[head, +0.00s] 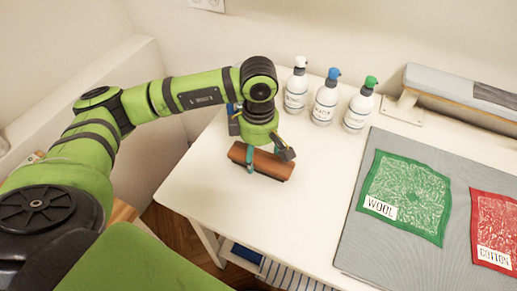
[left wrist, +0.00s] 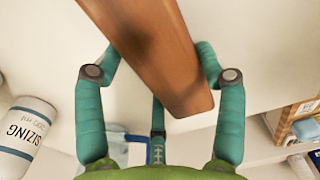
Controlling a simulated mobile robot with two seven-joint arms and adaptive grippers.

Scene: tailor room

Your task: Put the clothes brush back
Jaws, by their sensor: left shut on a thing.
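The clothes brush (head: 258,161), a brown wooden block, is in my left gripper (head: 266,157) near the left end of the white table (head: 240,205). In the left wrist view the brush (left wrist: 165,55) runs between the teal fingers of the gripper (left wrist: 160,75). The fingers are shut on it. I cannot tell whether the brush touches the tabletop or hangs just above it. My right gripper is not in view.
Three spray bottles, white-topped (head: 296,88), blue-topped (head: 325,100) and green-topped (head: 358,108), stand behind the brush. A grey mat (head: 380,240) holds a green wool cloth (head: 408,196) and a red cotton cloth (head: 497,230). A padded board (head: 455,88) stands behind. The front-left tabletop is clear.

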